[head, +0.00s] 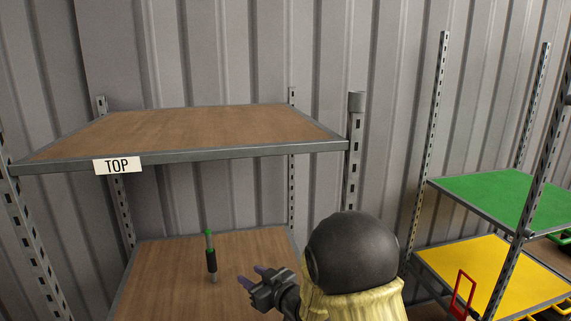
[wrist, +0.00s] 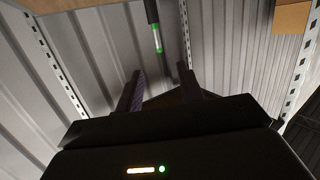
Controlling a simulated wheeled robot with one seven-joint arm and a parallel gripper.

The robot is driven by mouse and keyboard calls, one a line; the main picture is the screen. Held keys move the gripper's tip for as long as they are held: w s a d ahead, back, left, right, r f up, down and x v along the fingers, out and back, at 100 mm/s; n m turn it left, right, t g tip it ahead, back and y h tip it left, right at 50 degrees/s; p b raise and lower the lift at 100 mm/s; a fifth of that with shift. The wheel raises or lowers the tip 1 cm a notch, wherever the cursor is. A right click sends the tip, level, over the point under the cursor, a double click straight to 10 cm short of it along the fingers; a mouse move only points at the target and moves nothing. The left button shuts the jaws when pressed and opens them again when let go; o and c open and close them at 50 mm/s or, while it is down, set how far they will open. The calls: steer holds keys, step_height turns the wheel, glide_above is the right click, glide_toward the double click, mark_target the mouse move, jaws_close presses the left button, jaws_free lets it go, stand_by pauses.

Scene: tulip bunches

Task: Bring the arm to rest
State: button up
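My gripper (head: 252,277) is low in the head view, over the lower wooden shelf, with its two purple-grey fingers pointing left. In the wrist view the fingers (wrist: 158,82) stand apart with nothing held between them. The stick (wrist: 153,25) also shows in the wrist view, beyond the fingertips. My arm, with a dark round joint and a yellowish cover, reaches in at the lower right of the head view.
A metal upright (head: 354,160) stands close behind my arm. A second rack at the right has green (head: 500,195) and yellow (head: 500,275) shelves. A corrugated wall closes the back.

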steer(key=s+d+f+m+g+h, duration=0.1)
steer(key=s+d+m+h, duration=0.25)
steer(key=d, duration=0.45)
steer(key=s+d+f+m+g+h, duration=0.1)
steer(key=s+d+f+m+h, duration=0.1)
steer(key=d+h, duration=0.45)
steer(key=s+d+f+m+g, duration=0.1)
steer(key=s+d+g, duration=0.2)
steer(key=s, duration=0.6)
steer(key=s+d+f+m+g+h, duration=0.1)
steer(key=s+d+m+g, duration=0.1)
steer(key=s+d, duration=0.3)
steer(key=s+g, duration=0.1)
steer(key=s, duration=0.3)
steer(key=shift+s+d+g, duration=0.15)
steer(key=shift+d+g, duration=0.25)
steer(key=shift+m, duration=0.25)
